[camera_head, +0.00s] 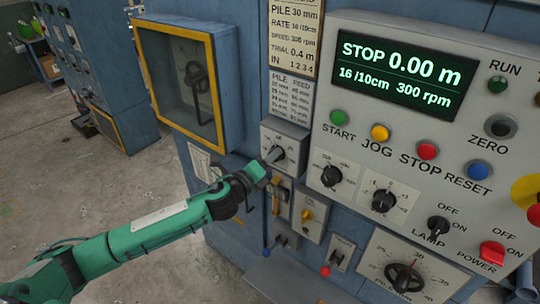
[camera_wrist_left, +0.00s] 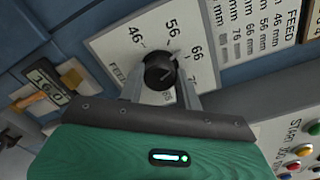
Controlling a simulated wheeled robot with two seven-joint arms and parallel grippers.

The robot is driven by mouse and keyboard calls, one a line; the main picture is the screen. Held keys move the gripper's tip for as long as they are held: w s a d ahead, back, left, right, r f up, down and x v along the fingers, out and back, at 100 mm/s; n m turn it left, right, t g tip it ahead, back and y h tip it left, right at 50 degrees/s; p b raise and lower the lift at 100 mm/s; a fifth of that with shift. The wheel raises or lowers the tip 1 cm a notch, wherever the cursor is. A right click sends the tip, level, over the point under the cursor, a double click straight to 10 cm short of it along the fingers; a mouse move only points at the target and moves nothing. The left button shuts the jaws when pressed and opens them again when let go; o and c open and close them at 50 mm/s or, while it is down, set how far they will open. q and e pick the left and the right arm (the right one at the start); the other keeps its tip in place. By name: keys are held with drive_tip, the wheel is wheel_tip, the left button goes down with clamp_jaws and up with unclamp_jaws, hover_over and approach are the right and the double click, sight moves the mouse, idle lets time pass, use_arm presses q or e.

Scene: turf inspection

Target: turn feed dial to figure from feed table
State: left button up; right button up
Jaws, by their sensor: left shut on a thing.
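The feed dial is a dark round knob (camera_wrist_left: 160,70) on a pale plate (camera_wrist_left: 118,46) marked 46, 56, 66 and further figures partly hidden. A light mark on the knob is too small to read surely. My left gripper (camera_head: 270,158) is shut on the knob, its fingers on either side of it in the wrist view (camera_wrist_left: 160,88). The feed table (camera_head: 291,97) is a pale plate with PILE and feed columns above the dial. It also shows in the wrist view (camera_wrist_left: 262,22), cut off.
A placard (camera_head: 293,30) reads PILE 30 mm. The display (camera_head: 397,70) reads STOP 0.00 m, 16/10cm, 300 rpm. A yellow-framed box (camera_head: 184,85) juts out at left.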

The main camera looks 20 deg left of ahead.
use_arm(q)
drive_tip(key=shift+m+p, duration=0.8)
drive_tip(key=shift+m, duration=1.1)
drive_tip(key=shift+f, duration=0.1)
drive_tip(key=o, duration=1)
drive_tip(key=b+v, duration=0.5)
drive_tip(key=v, duration=0.8)
drive_tip(key=shift+s+b, duration=0.3)
drive_tip(key=shift+s, duration=0.1)
drive_tip(key=shift+a, duration=0.15)
